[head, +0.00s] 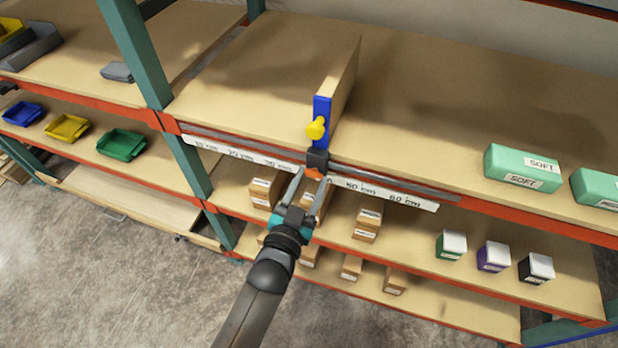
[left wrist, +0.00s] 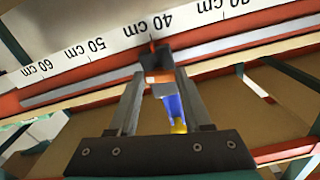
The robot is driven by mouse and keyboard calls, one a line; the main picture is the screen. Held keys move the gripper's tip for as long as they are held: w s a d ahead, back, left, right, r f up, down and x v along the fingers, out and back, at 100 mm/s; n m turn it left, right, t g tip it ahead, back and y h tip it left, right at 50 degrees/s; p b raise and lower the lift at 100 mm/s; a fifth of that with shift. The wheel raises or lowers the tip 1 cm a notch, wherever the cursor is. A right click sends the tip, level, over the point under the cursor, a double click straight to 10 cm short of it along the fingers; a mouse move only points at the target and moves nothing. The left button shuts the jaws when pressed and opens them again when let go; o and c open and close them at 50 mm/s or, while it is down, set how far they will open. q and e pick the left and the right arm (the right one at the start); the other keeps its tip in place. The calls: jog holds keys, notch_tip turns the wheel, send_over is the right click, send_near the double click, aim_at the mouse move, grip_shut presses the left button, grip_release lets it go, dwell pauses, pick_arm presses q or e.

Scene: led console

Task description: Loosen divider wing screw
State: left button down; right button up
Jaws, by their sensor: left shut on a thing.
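The divider (head: 345,78) is an upright wooden panel on the upper shelf, with a blue front edge (head: 321,108) and a yellow knob (head: 316,128). A black clamp block (head: 317,159) sits at its foot on the shelf's front rail. The wing screw (head: 315,173) shows as a small orange part just below the block, and in the left wrist view (left wrist: 159,79) between the fingers. My left gripper (head: 313,176) reaches up from below and is shut on the orange wing screw. The fingers partly hide it. My right gripper is not in view.
A white centimetre scale (head: 400,195) runs along the rail; the block is near 40 cm in the left wrist view. Green SOFT boxes (head: 522,168) stand to the right. Small cartons (head: 368,222) stand on the shelf below. The upper shelf (head: 430,110) is mostly clear beside the divider.

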pick_arm(q)
jog(key=shift+w+r+n+p, duration=0.1)
jog(key=shift+r+n+p, duration=0.1)
jog(key=shift+n, duration=0.4)
jog(key=shift+w+r+n+p, duration=0.1)
jog(key=shift+n+p, duration=0.05)
jog(key=shift+n, duration=0.45)
jog(key=c, duration=0.8)
grip_release()
jog(key=o, duration=0.5)
jog(key=shift+f, duration=0.25)
jog(key=shift+s, duration=0.1)
jog(key=shift+s+a+f, duration=0.1)
jog(key=shift+s+a, duration=0.05)
jog(key=shift+s, duration=0.35)
jog(key=v, duration=1.4)
jog(key=shift+p, duration=0.3)
